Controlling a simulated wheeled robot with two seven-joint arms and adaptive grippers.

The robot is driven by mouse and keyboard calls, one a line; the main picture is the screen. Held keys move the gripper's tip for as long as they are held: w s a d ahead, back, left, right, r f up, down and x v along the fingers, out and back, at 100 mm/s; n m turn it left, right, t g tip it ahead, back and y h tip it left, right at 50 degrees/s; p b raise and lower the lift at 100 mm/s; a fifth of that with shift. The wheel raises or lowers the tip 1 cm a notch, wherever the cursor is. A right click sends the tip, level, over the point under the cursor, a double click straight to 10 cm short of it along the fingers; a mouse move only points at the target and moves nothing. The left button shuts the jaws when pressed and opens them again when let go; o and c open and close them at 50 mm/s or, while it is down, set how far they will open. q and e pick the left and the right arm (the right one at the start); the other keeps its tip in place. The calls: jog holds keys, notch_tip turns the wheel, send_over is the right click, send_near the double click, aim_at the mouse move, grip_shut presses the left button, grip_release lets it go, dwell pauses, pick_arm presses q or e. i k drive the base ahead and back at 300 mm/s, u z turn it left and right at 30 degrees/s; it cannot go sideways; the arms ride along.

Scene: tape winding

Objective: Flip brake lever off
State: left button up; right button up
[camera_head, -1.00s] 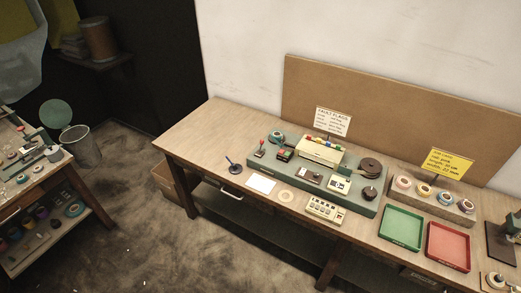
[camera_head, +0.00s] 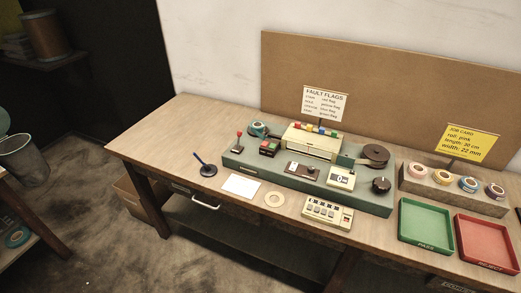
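A green-based tape winding machine (camera_head: 268,169) stands on the wooden table. A dark plate with a small knob or switch (camera_head: 303,171) lies in the middle of the base. I cannot tell which of these is the brake lever, and no label is readable on either. A box with red and green buttons (camera_head: 269,148), a counter (camera_head: 341,179) and a black knob (camera_head: 381,185) are also on the machine. Neither of my grippers is in view.
The table (camera_head: 150,128) is bare at its left end. A pen stand (camera_head: 206,168), white card (camera_head: 242,186), tape ring (camera_head: 274,199) and keypad box (camera_head: 327,214) lie in front. Green (camera_head: 427,226) and red (camera_head: 486,241) trays and a rack of tape rolls (camera_head: 453,187) are right.

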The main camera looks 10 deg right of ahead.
aim_at(239, 134)
jog(key=k, duration=0.65)
jog(key=z, duration=0.5)
jog(key=i, duration=1.35)
jog(key=z, duration=0.35)
